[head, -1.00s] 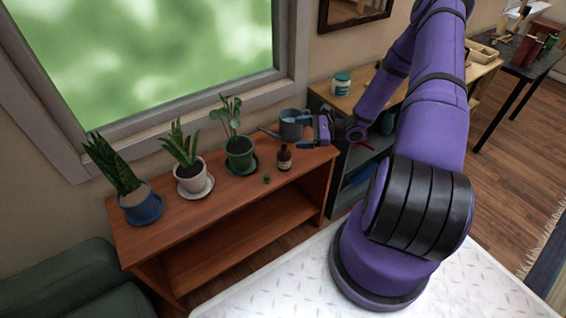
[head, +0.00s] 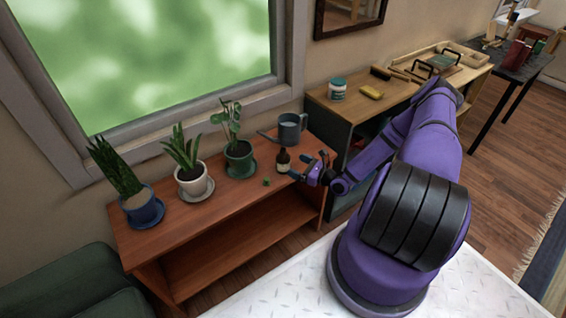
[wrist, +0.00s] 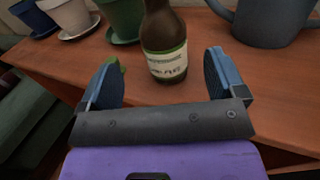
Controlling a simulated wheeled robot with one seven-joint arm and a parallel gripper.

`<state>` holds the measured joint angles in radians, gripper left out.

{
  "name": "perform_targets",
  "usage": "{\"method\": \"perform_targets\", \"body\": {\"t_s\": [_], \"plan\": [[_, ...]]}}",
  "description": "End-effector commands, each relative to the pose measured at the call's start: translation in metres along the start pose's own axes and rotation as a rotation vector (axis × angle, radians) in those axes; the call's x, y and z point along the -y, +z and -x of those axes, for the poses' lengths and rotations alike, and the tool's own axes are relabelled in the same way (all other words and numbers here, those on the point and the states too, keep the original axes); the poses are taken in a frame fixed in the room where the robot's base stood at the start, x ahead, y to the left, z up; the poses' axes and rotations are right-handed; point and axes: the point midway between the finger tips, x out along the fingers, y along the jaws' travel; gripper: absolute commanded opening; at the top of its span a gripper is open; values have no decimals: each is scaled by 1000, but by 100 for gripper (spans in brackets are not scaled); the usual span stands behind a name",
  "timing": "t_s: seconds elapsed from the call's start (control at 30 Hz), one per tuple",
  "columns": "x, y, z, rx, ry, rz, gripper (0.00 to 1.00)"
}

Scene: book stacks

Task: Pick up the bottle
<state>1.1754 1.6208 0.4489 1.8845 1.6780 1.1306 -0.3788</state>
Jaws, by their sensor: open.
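A small dark brown bottle (head: 283,161) with a pale label stands upright on the wooden shelf unit. In the wrist view the bottle (wrist: 165,45) stands just beyond and between the two open fingers, its top cut off by the frame edge. My gripper (head: 303,170) is low over the shelf top, to the right of the bottle in the head view. Its blue-padded fingers are spread wide and empty in the wrist view (wrist: 167,78). Whether a finger touches the bottle cannot be told.
A grey watering can (head: 292,128) stands right behind the bottle. Potted plants on saucers, including a green pot (head: 239,160) and a white pot (head: 194,184), stand to the left. A small green item (head: 267,181) lies near the front edge of the wooden shelf unit (head: 225,198).

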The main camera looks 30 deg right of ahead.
Motion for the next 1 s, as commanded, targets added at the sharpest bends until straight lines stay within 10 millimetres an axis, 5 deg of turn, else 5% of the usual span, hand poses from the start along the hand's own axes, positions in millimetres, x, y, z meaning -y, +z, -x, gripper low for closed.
{"method": "perform_targets", "body": {"t_s": [0.63,0.9,1.0], "plan": [[3,-9,-69,0,2,0,89],[3,-9,-73,-1,1,0,89],[3,-9,-73,-1,1,0,66]]}}
